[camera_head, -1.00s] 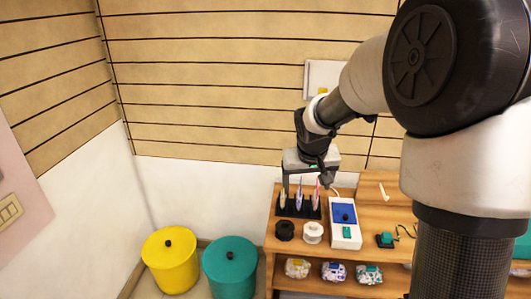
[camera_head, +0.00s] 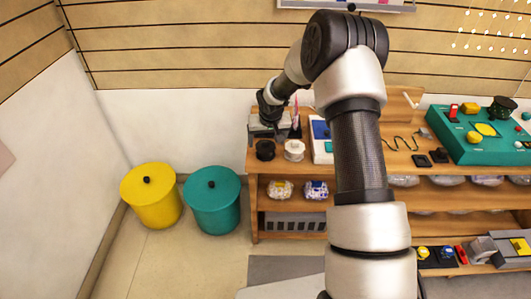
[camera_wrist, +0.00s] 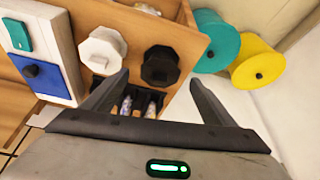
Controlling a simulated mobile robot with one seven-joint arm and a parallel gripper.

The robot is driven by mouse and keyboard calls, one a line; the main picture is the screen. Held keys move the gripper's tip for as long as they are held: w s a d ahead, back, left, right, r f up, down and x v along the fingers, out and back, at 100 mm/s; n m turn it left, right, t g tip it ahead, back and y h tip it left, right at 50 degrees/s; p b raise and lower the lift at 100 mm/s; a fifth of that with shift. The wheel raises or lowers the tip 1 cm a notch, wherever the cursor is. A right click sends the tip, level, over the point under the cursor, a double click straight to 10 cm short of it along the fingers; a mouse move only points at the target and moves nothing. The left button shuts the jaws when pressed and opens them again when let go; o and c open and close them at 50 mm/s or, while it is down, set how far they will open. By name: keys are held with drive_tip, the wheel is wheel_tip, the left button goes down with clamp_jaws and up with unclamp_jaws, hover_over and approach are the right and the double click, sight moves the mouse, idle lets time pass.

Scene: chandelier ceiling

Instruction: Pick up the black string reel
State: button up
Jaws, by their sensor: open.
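The black string reel (camera_head: 265,150) stands on the wooden shelf top at its left front corner. It also shows in the wrist view (camera_wrist: 160,66), just beyond and between my two fingertips. The white reel (camera_head: 294,150) stands right of it in the head view; in the wrist view it (camera_wrist: 102,50) lies to the left of the black one. My gripper (camera_wrist: 157,76) is open and empty. In the head view my gripper (camera_head: 268,133) is above and behind the black reel, apart from it, and partly hides the pen rack.
A blue and white box (camera_head: 320,140) stands right of the white reel, partly behind my arm. A yellow bin (camera_head: 152,196) and a teal bin (camera_head: 212,201) stand on the floor left of the shelf. A green control panel (camera_head: 485,135) is at the right.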

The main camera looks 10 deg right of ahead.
sight(266, 143)
drive_tip(key=shift+w+b+x, duration=0.2)
drive_tip(key=shift+b+x, duration=0.2)
drive_tip(key=shift+x, duration=1.1)
drive_tip(key=shift+w+b+x, duration=0.15)
drive_tip(key=shift+b+x, duration=0.25)
drive_tip(key=shift+x, duration=1.1)
drive_tip(key=shift+r, duration=0.2)
drive_tip(key=shift+c, duration=0.5)
drive_tip(key=c, duration=0.9)
